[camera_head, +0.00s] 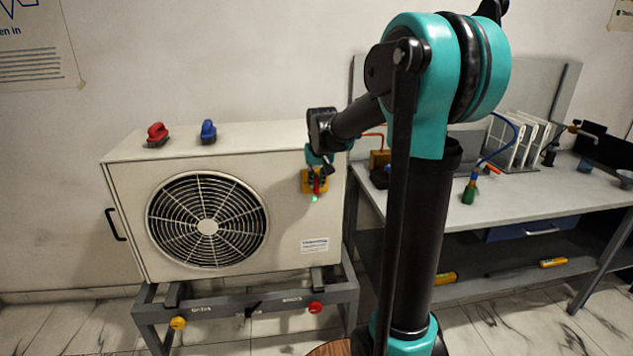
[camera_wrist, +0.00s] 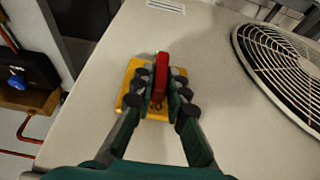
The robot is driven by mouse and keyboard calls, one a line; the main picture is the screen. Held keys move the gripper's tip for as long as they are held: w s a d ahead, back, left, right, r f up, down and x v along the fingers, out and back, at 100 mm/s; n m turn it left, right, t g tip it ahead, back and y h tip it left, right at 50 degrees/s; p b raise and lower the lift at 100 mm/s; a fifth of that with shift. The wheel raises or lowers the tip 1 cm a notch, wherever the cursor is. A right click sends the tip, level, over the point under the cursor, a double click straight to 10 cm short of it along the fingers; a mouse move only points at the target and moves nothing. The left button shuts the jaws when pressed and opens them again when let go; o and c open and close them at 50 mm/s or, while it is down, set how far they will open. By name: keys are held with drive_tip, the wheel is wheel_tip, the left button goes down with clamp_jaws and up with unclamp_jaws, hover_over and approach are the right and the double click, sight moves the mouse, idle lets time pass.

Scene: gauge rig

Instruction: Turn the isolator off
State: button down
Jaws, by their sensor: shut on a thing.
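The isolator is a yellow plate (camera_head: 307,182) with a red handle (camera_head: 317,185) on the front of the white fan unit, at its upper right. A small green light (camera_head: 314,198) glows at its lower edge. In the wrist view the yellow plate (camera_wrist: 128,92) lies behind my gripper (camera_wrist: 160,93), and the red handle (camera_wrist: 161,72) stands between the two fingers. The fingers are shut on the handle from both sides. In the wrist view the handle runs nearly along the plate's length, with its lower end partly hidden by the fingertips.
A red item (camera_head: 157,134) and a blue item (camera_head: 208,131) sit on top. A workbench (camera_head: 560,195) with hoses stands at right.

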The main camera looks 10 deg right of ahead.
sight(309, 187)
drive_tip(key=shift+a, duration=0.1)
drive_tip(key=shift+a+f+n+t+h, duration=0.4)
drive_tip(key=shift+n+h, duration=0.35)
drive_tip(key=shift+h, duration=2)
drive_tip(key=shift+a+f+n+t+h, duration=0.35)
drive_tip(key=shift+n+h, duration=0.35)
drive_tip(key=shift+h, duration=2.1)
drive_tip(key=shift+a+f+n+t+h, duration=0.4)
drive_tip(key=shift+n+h, duration=0.35)
drive_tip(key=shift+h, duration=2)
drive_tip(key=shift+d, duration=0.1)
drive_tip(key=c, duration=1.5)
unclamp_jaws()
drive_tip(key=shift+c, duration=0.2)
